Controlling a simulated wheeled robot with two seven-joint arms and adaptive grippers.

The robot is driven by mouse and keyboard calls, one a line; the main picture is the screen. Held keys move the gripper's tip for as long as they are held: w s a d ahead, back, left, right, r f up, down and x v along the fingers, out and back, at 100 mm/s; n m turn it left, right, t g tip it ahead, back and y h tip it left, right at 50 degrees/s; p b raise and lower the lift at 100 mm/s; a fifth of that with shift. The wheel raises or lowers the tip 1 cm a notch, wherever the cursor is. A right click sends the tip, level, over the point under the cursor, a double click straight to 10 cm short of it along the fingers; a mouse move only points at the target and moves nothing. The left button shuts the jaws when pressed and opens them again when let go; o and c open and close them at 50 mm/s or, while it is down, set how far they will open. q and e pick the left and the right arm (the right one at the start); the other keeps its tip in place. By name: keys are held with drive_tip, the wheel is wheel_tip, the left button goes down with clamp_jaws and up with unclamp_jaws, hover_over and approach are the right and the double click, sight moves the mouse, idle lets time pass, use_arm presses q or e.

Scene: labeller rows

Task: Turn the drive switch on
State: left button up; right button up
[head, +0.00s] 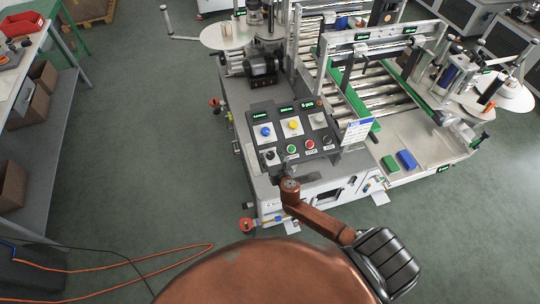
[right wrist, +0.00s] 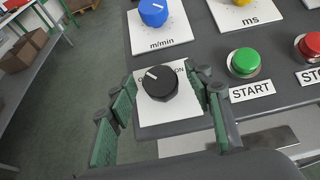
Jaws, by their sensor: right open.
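The drive switch, a black rotary knob (right wrist: 160,84) on a white label plate, sits at the near left corner of the control panel. Its white pointer line is toward the upper left in the right wrist view; the knob hides part of the lettering. The same knob shows in the head view (head: 270,156). My right gripper (right wrist: 163,86) is open, with one green-padded finger on each side of the knob. I cannot tell whether the fingers touch it. In the head view the right gripper (head: 284,163) is small and dark against the panel. My left gripper is not in view.
Beside the switch are a green START button (right wrist: 245,61) and a red stop button (right wrist: 311,44). A blue knob (right wrist: 153,12) and a yellow knob (head: 293,125) lie farther up the panel. The conveyor (head: 370,75) stands behind. An orange cable (head: 150,262) lies on the floor at left.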

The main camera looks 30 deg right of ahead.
drive_tip(key=shift+w+d+f, duration=0.1)
drive_tip(key=shift+w+f, duration=0.15)
drive_tip(key=shift+w, duration=0.3)
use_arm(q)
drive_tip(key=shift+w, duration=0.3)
use_arm(e)
drive_tip(key=shift+w, duration=0.1)
drive_tip(key=shift+c, duration=0.6)
drive_tip(key=c, duration=1.1)
drive_tip(key=shift+o, duration=0.2)
